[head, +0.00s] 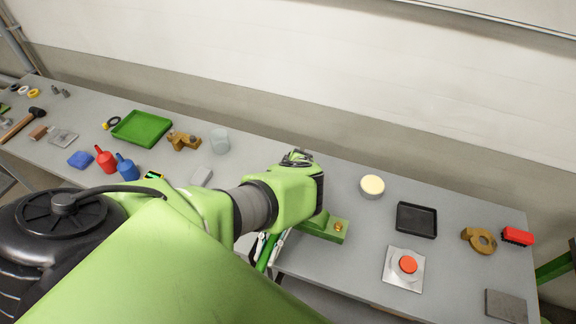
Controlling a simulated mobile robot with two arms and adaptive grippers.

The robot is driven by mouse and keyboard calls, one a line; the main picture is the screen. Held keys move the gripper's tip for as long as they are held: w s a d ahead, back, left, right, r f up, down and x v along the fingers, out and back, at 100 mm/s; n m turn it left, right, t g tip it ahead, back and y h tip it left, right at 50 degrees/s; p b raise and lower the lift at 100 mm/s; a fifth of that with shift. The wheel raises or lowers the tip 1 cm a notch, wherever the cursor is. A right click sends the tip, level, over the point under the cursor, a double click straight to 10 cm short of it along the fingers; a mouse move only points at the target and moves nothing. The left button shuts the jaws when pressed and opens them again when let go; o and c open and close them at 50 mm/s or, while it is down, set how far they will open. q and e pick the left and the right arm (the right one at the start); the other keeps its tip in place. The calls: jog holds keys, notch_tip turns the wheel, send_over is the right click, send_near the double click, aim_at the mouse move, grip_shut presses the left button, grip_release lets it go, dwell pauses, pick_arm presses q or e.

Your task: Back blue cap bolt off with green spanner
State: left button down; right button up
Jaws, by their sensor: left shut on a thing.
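My left arm reaches across the middle of the head view. Its gripper (270,250) points down at the table's front edge, mostly hidden under my own wrist. It is shut on a thin green bar, the green spanner (264,258), of which only a short length shows. The rest of the case is hidden behind my wrist. No blue cap bolt shows, and I cannot see whether the spanner touches one. My right gripper is out of view.
Right of the case are a round cream-topped tub (372,186), a black tray (416,220), a red button on a plate (407,265) and a brown ring bracket (479,240). The wall stands behind.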

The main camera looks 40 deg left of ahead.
pick_arm(q)
jog(key=shift+a, duration=0.1)
jog(key=shift+r+p, duration=0.6)
jog(key=shift+p, duration=0.05)
jog(key=shift+r+p, duration=0.3)
jog(key=shift+r, duration=0.05)
jog(key=shift+r+p, duration=0.95)
jog(key=shift+r, duration=1.55)
jog(key=shift+a, duration=0.1)
